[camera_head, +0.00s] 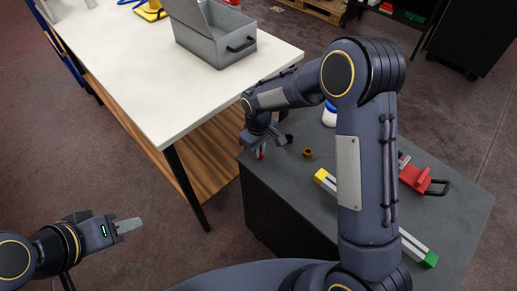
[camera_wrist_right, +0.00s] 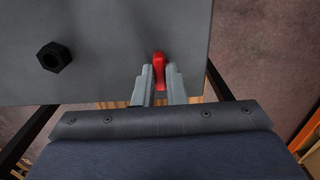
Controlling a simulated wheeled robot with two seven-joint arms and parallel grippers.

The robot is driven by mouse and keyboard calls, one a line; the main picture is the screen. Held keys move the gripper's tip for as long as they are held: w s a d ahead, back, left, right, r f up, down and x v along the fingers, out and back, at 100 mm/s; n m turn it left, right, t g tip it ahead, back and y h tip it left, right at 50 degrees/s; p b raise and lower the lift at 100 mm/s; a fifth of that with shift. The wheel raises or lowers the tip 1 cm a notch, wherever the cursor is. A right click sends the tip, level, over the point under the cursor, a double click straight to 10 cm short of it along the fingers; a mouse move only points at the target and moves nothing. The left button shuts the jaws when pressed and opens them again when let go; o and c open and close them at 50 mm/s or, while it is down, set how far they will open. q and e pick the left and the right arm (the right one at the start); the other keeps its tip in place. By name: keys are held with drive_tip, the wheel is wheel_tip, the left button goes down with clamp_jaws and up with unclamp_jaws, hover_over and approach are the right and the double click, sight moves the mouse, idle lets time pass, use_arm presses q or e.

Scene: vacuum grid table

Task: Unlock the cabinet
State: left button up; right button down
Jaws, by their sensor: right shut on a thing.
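The dark cabinet (camera_head: 285,215) with a flat grey top stands right of centre in the head view. Its grey top (camera_wrist_right: 105,30) also fills the upper left of the right wrist view. My right gripper (camera_head: 261,152) is at the cabinet's far left corner. In the right wrist view the jaws (camera_wrist_right: 160,80) are closed around a small red piece (camera_wrist_right: 159,62) near the top's edge. I cannot tell whether that piece is a key, and no lock shows. My left gripper (camera_head: 128,226) is over the floor at lower left, away from the cabinet; its jaw gap is not visible.
On the cabinet top are a brass-coloured nut (camera_head: 307,153), a red clamp (camera_head: 415,178) and a bar with yellow and green ends (camera_head: 413,247). A white table (camera_head: 130,75) with a grey toolbox (camera_head: 215,45) stands behind.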

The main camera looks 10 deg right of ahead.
drive_tip(key=c, duration=1.5)
unclamp_jaws()
wheel_tip(320, 180, up, 8)
drive_tip(key=shift+f, duration=0.1)
